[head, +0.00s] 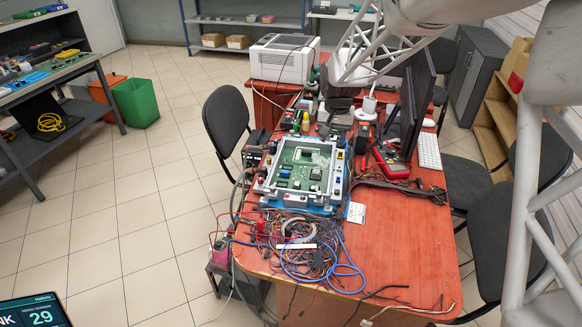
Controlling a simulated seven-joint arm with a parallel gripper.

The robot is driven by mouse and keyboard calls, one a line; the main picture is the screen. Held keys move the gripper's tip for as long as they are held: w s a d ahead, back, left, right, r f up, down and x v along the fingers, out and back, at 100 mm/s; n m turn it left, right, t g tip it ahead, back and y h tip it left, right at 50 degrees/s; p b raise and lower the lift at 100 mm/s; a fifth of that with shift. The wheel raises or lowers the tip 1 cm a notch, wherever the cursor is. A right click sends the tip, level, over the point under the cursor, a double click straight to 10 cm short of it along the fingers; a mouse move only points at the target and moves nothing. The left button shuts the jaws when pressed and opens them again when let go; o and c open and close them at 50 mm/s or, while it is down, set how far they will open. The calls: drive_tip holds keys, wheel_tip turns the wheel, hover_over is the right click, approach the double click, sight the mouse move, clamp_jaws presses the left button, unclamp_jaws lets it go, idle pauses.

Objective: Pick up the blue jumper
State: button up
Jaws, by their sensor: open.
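A blue jumper (345,270) lies in loose loops on the near part of the red-brown table, at the front right of a tangle of wires. Part of it runs in among the other wires, so its ends are hard to make out. The tangle (292,236) holds dark, red, grey and blue leads. I cannot make out my gripper in the head view. White lattice links of my arm show at the top and along the right side, well apart from the jumper.
A blue-framed fixture with a green circuit board (304,165) sits just behind the wires. A red multimeter (390,165), monitor (413,100) and keyboard (429,151) stand at the right. The table's front right (410,255) is mostly bare. Chairs flank the table.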

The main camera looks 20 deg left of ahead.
drive_tip(key=w+a+f, duration=0.5)
drive_tip(key=a+f, duration=0.4)
drive_tip(key=a, duration=0.1)
hover_over(285, 172)
drive_tip(key=shift+g, duration=0.4)
wheel_tip(285, 172, down, 7)
drive_tip(key=shift+s+r, duration=0.1)
drive_tip(key=shift+s, duration=0.05)
drive_tip(key=shift+f, duration=1.35)
drive_tip(key=shift+f, duration=0.1)
drive_tip(key=shift+f, duration=2.5)
drive_tip(key=shift+c, duration=0.3)
drive_tip(key=c, duration=0.6)
